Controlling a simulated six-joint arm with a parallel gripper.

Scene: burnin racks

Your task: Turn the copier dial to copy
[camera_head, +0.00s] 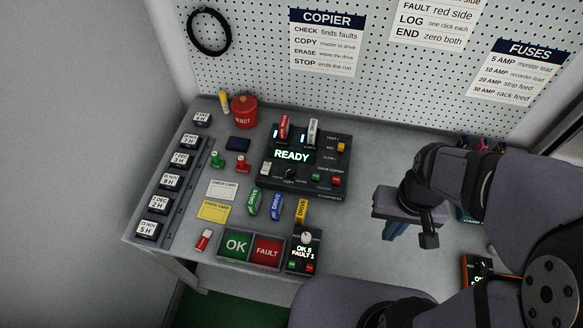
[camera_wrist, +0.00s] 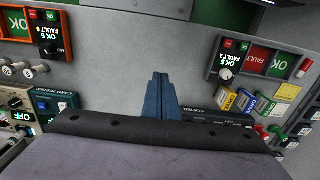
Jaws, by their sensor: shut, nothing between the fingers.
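The copier (camera_head: 302,191) is a dark box on the bench, left of my gripper in the head view.
Red and green bins, OK (camera_head: 236,244) and FAULT (camera_head: 267,250), stand at the front edge beside a counter box (camera_head: 305,251). A red pot (camera_head: 244,111) stands behind. The bench between copier and gripper is clear.

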